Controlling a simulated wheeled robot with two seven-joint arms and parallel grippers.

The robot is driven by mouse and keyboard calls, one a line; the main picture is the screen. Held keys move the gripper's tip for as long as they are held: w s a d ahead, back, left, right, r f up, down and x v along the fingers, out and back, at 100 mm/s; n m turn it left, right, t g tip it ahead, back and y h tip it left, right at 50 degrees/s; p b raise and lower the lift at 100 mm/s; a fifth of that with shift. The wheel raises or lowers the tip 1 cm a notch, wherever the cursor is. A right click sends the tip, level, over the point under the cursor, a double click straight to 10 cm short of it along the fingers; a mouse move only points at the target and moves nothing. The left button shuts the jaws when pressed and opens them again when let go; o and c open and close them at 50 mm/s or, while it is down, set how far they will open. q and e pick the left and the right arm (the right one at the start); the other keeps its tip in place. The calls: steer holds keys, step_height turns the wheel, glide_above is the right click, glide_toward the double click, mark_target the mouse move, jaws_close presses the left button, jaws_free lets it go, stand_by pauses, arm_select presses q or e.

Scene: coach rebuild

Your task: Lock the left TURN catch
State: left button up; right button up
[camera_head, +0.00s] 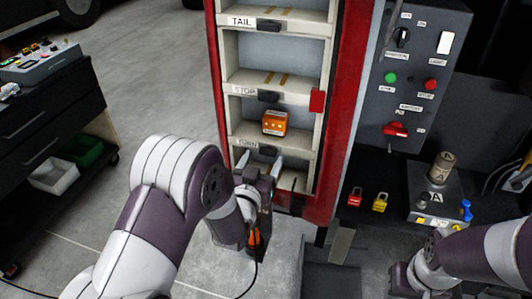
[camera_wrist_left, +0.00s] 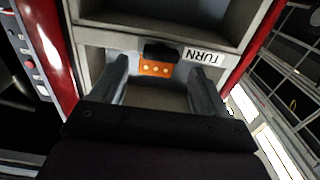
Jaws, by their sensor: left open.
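The TURN catch (camera_head: 268,150) is a small black latch on the pale strip beside the TURN label (camera_head: 246,143), low in the red-framed rack. It also shows in the left wrist view (camera_wrist_left: 160,50), with the label upside down. An orange lamp block (camera_head: 274,124) with small lights sits in the compartment above that strip. My left gripper (camera_head: 260,161) is open and empty in front of the strip, just below the catch in the head view. In the left wrist view its fingers stand apart on either side of the catch. My right gripper's jaws cannot be made out at the lower right.
Similar black catches sit at STOP (camera_head: 269,96) and TAIL (camera_head: 268,25). A red tab (camera_head: 317,101) is on the rack's right side. A grey switch panel (camera_head: 418,75), red padlock (camera_head: 355,197) and yellow padlock (camera_head: 380,202) are right. A dark drawer cart (camera_head: 45,125) stands left.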

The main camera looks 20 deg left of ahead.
mark_target(267, 153)
arm_select(q)
steer(key=w, duration=0.3)
steer(key=shift+f, duration=0.15)
steer(key=shift+w, duration=0.3)
steer(key=c, duration=1.1)
steer(key=shift+o, duration=0.2)
